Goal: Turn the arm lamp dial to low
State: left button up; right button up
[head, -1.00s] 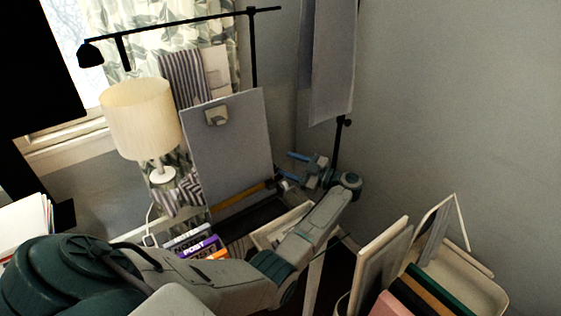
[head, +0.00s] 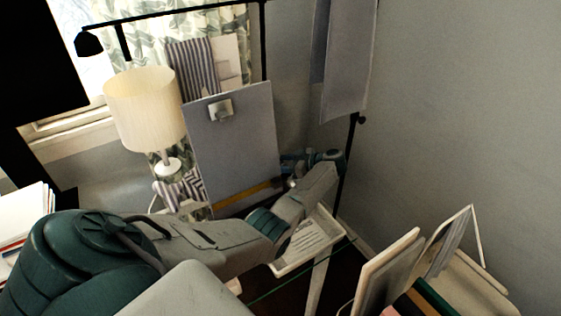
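The black arm lamp (head: 190,12) runs across the top left, with its small dark head (head: 88,43) at the left end and an upright post (head: 264,45) at the right. A short black piece (head: 123,42) hangs from the bar. I cannot make out a dial on it. My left gripper (head: 298,158) is at the right edge of a grey clipboard, well below the lamp bar. It is small and dark in the head view, and its finger opening cannot be made out. My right gripper is not in view.
A cream-shaded table lamp (head: 145,108) stands left of the grey clipboard (head: 235,140). Grey panels (head: 348,65) hang by a black pole (head: 349,165) right of my gripper. A white tray (head: 310,245) lies below my arm. Boards (head: 385,270) stand lower right.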

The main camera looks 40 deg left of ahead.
pick_arm(q)
jog(key=shift+s+a+f, duration=0.2)
jog(key=shift+a+f, duration=0.05)
jog(key=shift+a, duration=0.4)
jog(key=c, duration=1)
jog(key=shift+o, duration=0.2)
jog(key=p, duration=0.1)
jog(key=t+p, duration=0.1)
jog(key=shift+s+r+m+p, duration=0.1)
jog(key=shift+r+m+p, duration=0.2)
jog(key=shift+m, duration=0.1)
jog(key=shift+f+p, duration=0.1)
jog(key=shift+p, duration=0.2)
jog(key=shift+f+m+t, duration=0.2)
jog(key=shift+m+t, duration=0.1)
jog(key=shift+t, duration=0.1)
